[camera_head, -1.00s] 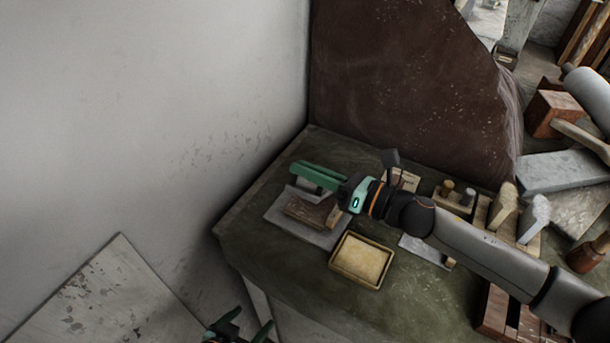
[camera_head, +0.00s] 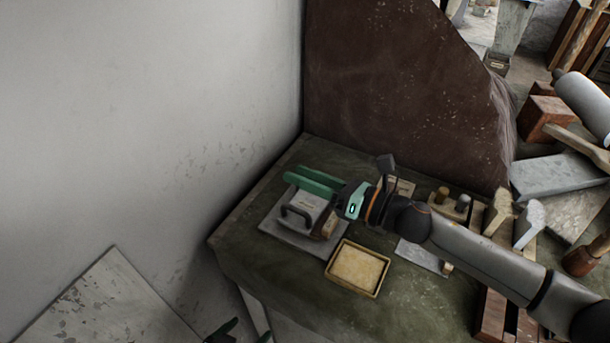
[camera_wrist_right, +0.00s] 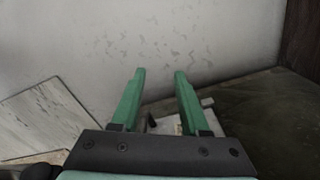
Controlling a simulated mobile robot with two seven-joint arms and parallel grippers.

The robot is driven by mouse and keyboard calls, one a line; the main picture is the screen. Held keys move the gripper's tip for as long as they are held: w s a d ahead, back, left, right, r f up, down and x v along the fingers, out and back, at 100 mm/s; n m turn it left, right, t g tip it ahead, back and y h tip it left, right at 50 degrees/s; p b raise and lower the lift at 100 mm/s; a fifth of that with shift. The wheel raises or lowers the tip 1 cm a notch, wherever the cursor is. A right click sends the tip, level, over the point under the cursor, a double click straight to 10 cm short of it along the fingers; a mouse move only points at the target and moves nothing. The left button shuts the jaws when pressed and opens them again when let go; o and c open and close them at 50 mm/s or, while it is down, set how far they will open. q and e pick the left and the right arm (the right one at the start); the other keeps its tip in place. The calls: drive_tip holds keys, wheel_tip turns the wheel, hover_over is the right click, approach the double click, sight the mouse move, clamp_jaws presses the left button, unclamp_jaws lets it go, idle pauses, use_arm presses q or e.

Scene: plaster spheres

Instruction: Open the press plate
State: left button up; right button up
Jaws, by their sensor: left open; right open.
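The press sits on the bench near the wall, with a flat grey base (camera_head: 287,236). Its pale press plate (camera_head: 308,205) shows a dark bar handle (camera_head: 295,212) on the face toward me; brown wood shows beside it. Whether the plate lies flat or tilted is unclear, as my right gripper partly covers it. My right gripper (camera_head: 300,180) is open, with green fingers above and behind the plate. In the right wrist view, its fingers (camera_wrist_right: 160,75) are apart and empty, with part of the press below them. My left gripper (camera_head: 244,332) is open at the bottom edge, mostly cut off.
A shallow yellow tray (camera_head: 357,267) stands in front of the press. Several small tools and wooden blocks (camera_head: 500,210) crowd the bench's right side. The wall (camera_head: 150,120) and a brown panel (camera_head: 400,80) close off the back. A stone slab (camera_head: 100,300) leans at lower left.

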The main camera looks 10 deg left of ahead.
drive_tip(key=b+v, duration=0.2)
drive_tip(key=v, duration=1)
drive_tip(key=shift+d, duration=0.25)
drive_tip(key=shift+s, duration=0.15)
